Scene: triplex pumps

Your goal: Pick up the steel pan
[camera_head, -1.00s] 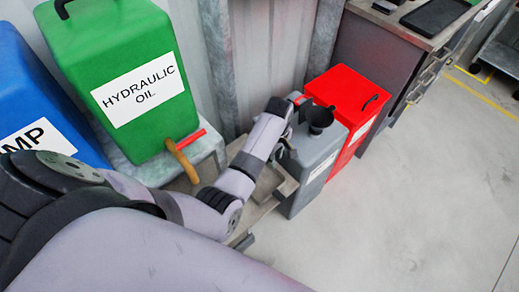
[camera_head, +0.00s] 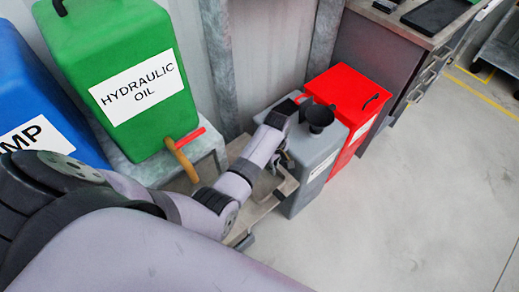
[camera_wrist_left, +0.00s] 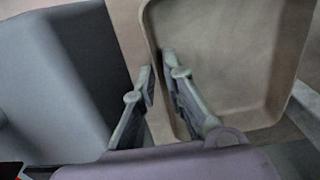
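The steel pan (camera_wrist_left: 225,60) is a shallow grey-brown tray with raised walls and rounded corners, at the right of the left wrist view. In the head view the pan (camera_head: 266,186) is partly hidden behind my left forearm. My left gripper (camera_wrist_left: 159,65) is at the pan's left rim. One finger is over the inside of the pan and the other is on the outer side. A narrow gap shows between the fingertips, and I cannot tell whether they touch the rim. In the head view the left gripper (camera_head: 284,160) is small and dark, beside the grey can. My right gripper is not in view.
A grey can (camera_head: 312,160) with a black funnel (camera_head: 319,118) stands close beside the pan. A red can (camera_head: 345,92) is behind it. A green hydraulic oil container (camera_head: 120,60) with a tap stands left on a stand. Open floor (camera_head: 420,190) lies to the right.

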